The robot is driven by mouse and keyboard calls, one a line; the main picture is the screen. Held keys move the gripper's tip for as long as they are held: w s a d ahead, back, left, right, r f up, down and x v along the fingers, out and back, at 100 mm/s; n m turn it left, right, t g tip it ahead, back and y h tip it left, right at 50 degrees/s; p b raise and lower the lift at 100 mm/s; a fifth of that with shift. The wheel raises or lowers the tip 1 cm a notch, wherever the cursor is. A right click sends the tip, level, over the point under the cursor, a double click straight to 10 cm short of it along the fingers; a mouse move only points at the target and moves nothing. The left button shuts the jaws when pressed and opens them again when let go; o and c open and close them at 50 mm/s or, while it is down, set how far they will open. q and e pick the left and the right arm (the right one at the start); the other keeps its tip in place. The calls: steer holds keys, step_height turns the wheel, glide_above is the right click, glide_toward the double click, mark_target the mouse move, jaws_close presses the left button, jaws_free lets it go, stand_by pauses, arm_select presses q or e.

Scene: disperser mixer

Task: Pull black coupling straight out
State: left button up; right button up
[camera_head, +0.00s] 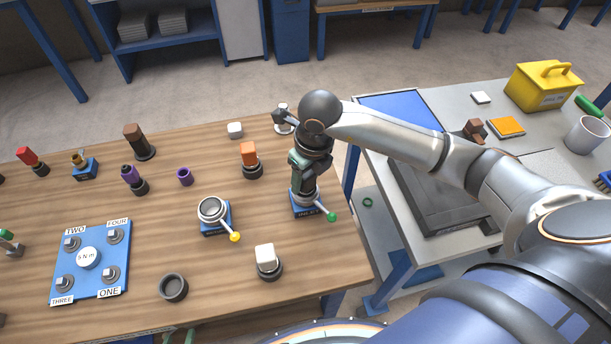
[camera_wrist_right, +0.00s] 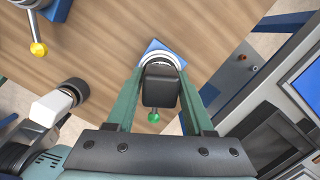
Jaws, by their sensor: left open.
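The black coupling (camera_wrist_right: 160,86) is a dark block in a silver ring on a small blue-based stand with a green-knobbed lever. The stand's blue base (camera_head: 307,211) is near the table's right edge in the head view. My right gripper (camera_head: 304,165) comes down from above. In the right wrist view its green fingers (camera_wrist_right: 162,72) are on either side of the coupling and close against it near their tips. The coupling appears still seated in the ring, and its lower end is hidden. Two green fingertips of my left gripper (camera_head: 179,336) show apart and empty at the bottom edge.
A similar stand (camera_head: 212,210) with a yellow-knobbed lever is left of the coupling. An orange-topped piece (camera_head: 250,160) and a white-topped piece (camera_head: 267,262) stand nearby. A blue plate (camera_head: 118,281) with several labelled posts is at lower left. A grey table (camera_head: 400,260) is at right.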

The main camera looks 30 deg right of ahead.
jaws_close()
steer(key=shift+c, duration=0.3)
jaws_free()
jaws_close()
steer(key=shift+r, duration=0.1)
steer(key=shift+r+p, duration=1.4)
steer(key=shift+r, duration=1.55)
steer(key=shift+r, duration=2)
